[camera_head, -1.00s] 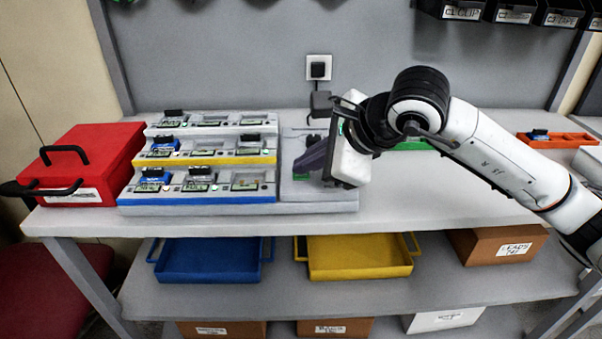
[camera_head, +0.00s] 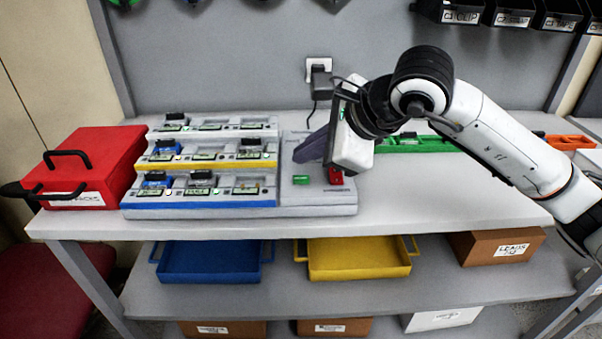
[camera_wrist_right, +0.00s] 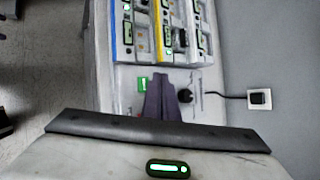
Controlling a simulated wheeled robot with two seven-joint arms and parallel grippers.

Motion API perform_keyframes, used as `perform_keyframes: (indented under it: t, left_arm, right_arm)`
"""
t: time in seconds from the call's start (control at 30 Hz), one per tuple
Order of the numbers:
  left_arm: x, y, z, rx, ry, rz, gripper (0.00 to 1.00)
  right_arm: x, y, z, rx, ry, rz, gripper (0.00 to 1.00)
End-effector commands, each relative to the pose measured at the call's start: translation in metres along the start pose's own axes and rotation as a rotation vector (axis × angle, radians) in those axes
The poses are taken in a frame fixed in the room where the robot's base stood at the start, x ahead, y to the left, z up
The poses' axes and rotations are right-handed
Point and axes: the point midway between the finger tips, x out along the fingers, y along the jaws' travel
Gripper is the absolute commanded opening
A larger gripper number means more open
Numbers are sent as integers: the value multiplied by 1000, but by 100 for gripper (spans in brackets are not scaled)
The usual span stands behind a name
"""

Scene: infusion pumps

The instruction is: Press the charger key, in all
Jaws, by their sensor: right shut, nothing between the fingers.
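The charger is a stepped grey station with blue (camera_head: 200,205), yellow (camera_head: 250,163) and white tiers, holding several small devices with lit screens. Its flat right panel (camera_head: 316,200) carries a green key (camera_head: 301,180) and a red key (camera_head: 335,176). My right gripper (camera_head: 298,155) is shut and empty, its dark purple fingers above the panel, apart from the green key in the picture. In the right wrist view the fingers (camera_wrist_right: 157,82) are together beside the green key (camera_wrist_right: 143,84), near a black round part (camera_wrist_right: 185,95). My left gripper is out of view.
A red case (camera_head: 95,165) stands left of the charger. A black plug and cable (camera_head: 320,82) hang at the wall socket behind. Green (camera_head: 412,145) and orange (camera_head: 570,142) trays lie to the right. The front right tabletop (camera_head: 450,200) is clear.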

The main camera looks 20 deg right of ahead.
Motion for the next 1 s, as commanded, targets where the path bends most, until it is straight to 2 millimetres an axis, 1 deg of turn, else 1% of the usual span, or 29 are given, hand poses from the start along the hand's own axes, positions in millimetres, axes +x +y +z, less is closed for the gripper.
perform_keyframes:
  t: [0.03, 0.3, 1.0]
  left_arm:
    - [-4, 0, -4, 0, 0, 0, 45]
    - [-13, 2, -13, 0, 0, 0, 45]
    - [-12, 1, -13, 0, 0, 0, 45]
  right_arm:
    - [-6, -5, 5, 0, -1, -1, 0]
    - [-22, -17, 16, 0, 0, -1, 0]
    - [-22, -16, 16, 0, 0, 0, 0]
